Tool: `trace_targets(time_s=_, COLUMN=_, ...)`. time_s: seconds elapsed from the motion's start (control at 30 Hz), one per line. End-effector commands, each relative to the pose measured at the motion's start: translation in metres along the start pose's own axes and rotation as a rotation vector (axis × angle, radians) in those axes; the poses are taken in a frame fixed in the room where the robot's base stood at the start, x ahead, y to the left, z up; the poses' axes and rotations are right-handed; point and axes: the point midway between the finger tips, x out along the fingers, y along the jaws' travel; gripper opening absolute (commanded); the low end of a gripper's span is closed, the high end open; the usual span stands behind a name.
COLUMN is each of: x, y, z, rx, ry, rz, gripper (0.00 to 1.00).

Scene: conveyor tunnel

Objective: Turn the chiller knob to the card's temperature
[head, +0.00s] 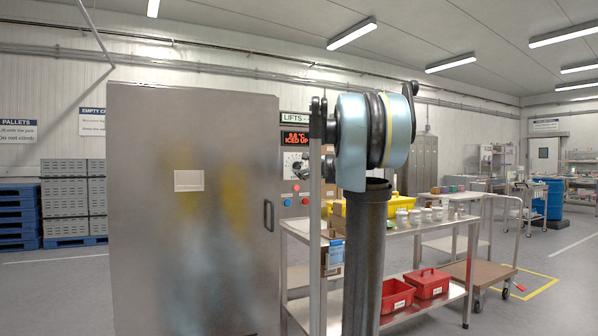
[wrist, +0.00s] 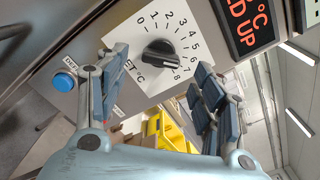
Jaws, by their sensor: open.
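The chiller knob (wrist: 159,52) is black, on a white dial plate marked from 0 to 8 with SET °C. It also shows small in the head view (head: 297,166), on the panel right of the steel door. I cannot tell for sure which number its pointer marks. My gripper (wrist: 157,66) is open in the wrist view, its fingers apart to either side of the knob in the picture; contact is not visible. A red-lit display (head: 295,139) above the dial reads ICED UP under a temperature. I see no readable temperature card.
A blue button (wrist: 64,82) is left of the dial. A large steel cabinet door (head: 150,240) fills the head view's left side. A steel trolley (head: 430,226) with jars, a yellow bin (head: 398,203) and red boxes (head: 428,283) stands right of the panel.

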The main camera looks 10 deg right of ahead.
Motion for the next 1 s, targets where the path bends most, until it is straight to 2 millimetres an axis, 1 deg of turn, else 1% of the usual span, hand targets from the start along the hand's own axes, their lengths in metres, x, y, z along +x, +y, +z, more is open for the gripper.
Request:
trace_targets(time_s=0.03, x=0.009, y=0.0, z=0.0, rx=0.0, ry=-0.001, rz=0.001, gripper=0.62)
trace_targets(time_s=0.2, x=0.032, y=0.0, z=0.0, rx=0.0, ry=-0.001, rz=0.001, gripper=0.62)
trace_targets(time_s=0.4, x=0.05, y=0.0, z=0.001, rx=0.0, ry=-0.001, rz=0.001, gripper=0.62)
trace_targets(time_s=0.57, x=0.056, y=0.0, z=0.0, rx=0.0, ry=-0.001, rz=0.001, gripper=0.62)
trace_targets(time_s=0.83, x=0.056, y=0.0, z=0.0, rx=0.0, ry=0.0, rz=0.0, gripper=0.62)
trace_targets(time_s=0.87, x=0.056, y=0.0, z=0.0, rx=0.0, ry=0.0, rz=0.0, gripper=0.57)
trace_targets(time_s=0.9, x=0.056, y=0.0, z=0.0, rx=0.0, ry=0.0, rz=0.0, gripper=0.48)
trace_targets(time_s=0.97, x=0.056, y=0.0, z=0.0, rx=0.0, ry=0.0, rz=0.0, gripper=0.34)
trace_targets(time_s=1.0, x=0.056, y=0.0, z=0.0, rx=0.0, ry=0.0, rz=0.0, gripper=0.25)
